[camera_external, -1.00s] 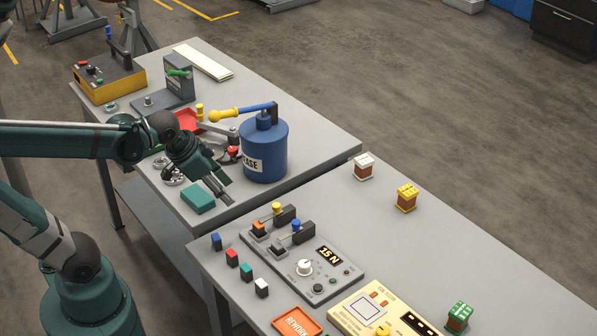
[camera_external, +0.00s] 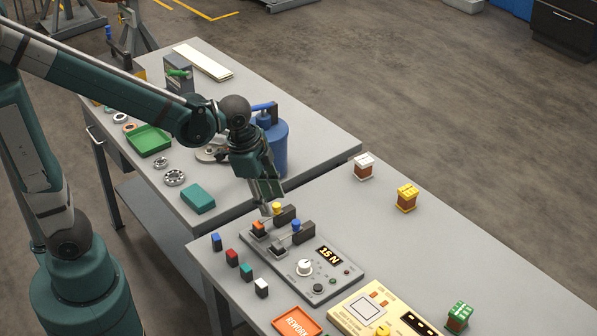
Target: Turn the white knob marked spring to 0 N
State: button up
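The white knob (camera_external: 304,267) sits on the grey control panel (camera_external: 327,283) on the near table. A small display (camera_external: 329,255) beside it shows orange digits that look like 15 N. The marking by the knob is too small to read. My gripper (camera_external: 268,207) points down just behind the yellow-topped lever (camera_external: 277,209) at the panel's far left corner, up and left of the knob and apart from it. Its fingers are small and partly merged in view, so I cannot tell whether they are open. I see nothing clearly held.
A blue-topped lever (camera_external: 296,226) stands between my gripper and the knob. Several small coloured blocks line the panel's left side. An orange rework tray (camera_external: 297,322) and a cream device (camera_external: 365,306) lie in front.

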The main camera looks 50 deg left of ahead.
jog(key=w+d+f+m+g+p, duration=0.1)
jog(key=d+m+p, duration=0.35)
jog(key=d, duration=0.35)
jog(key=m+g+y+p, duration=0.1)
jog(key=m+p, duration=0.1)
jog(key=p, duration=0.2)
send_near(304, 261)
jog(key=shift+w+a, duration=0.35)
jog(key=shift+s+d+f+m+g, duration=0.1)
jog(key=shift+d+f+m+g, duration=0.2)
jog(key=shift+d+m, duration=0.05)
jog(key=shift+f, duration=0.1)
jog(key=shift+f, duration=0.15)
jog(key=shift+f, duration=3.75)
jog(key=shift+c, duration=0.6)
jog(key=c, duration=0.8)
